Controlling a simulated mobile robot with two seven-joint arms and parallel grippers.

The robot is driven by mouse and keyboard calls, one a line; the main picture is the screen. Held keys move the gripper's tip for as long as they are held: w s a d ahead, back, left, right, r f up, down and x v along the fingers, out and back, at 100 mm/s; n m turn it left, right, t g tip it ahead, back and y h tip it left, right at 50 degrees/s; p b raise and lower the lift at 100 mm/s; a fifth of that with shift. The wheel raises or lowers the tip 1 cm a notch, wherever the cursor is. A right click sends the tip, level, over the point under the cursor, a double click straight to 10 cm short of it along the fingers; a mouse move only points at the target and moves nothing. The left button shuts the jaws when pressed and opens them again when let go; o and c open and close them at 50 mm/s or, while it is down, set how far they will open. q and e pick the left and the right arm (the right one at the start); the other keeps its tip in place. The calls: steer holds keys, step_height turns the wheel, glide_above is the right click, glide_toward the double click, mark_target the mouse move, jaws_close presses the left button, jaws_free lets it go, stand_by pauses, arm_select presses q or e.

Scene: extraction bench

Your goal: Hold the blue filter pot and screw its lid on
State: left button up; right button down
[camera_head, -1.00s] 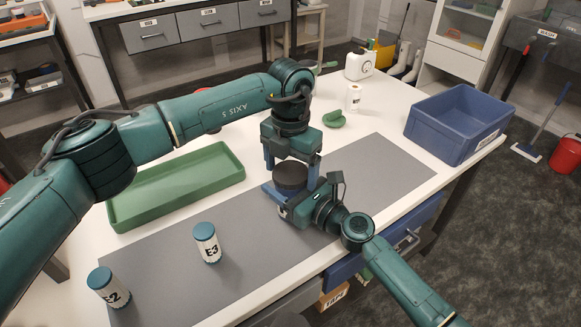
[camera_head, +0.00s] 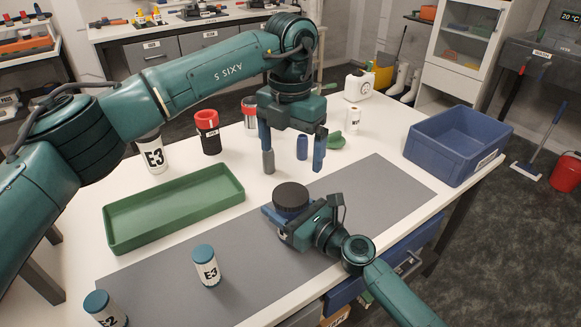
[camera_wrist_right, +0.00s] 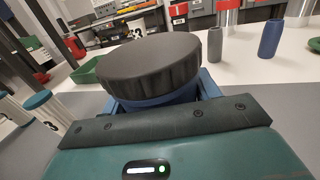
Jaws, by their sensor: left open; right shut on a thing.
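The blue filter pot (camera_wrist_right: 155,101) is upright in my right gripper (camera_head: 288,217), which is shut on it above the grey mat. The broad black lid (camera_head: 291,195) sits on top of the pot, covering its mouth, and hides most of the pot in the head view. In the right wrist view the lid (camera_wrist_right: 150,62) looks flat on the pot; how far it is screwed down cannot be told. My left gripper (camera_head: 292,148) is open and empty, pointing down above and behind the lid, apart from it.
A green tray (camera_head: 112,228) is at left and a blue crate (camera_head: 430,150) at right. Teal-capped E3 (camera_head: 207,267) and E2 (camera_head: 108,312) containers stand in front. A grey bottle (camera_wrist_right: 213,43) and a blue bottle (camera_wrist_right: 270,38) stand behind the pot. The mat's right part is clear.

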arm_select(q)
steer(key=shift+r, duration=0.7)
arm_select(e)
steer(key=shift+c, duration=1.5)
jaws_free()
arm_select(q)
steer(key=shift+f, duration=0.2)
arm_select(e)
steer(key=v, duration=1.3)
steer(key=shift+s, duration=0.1)
arm_select(q)
steer(key=shift+s+d, duration=0.1)
arm_select(e)
steer(key=shift+d, duration=0.15)
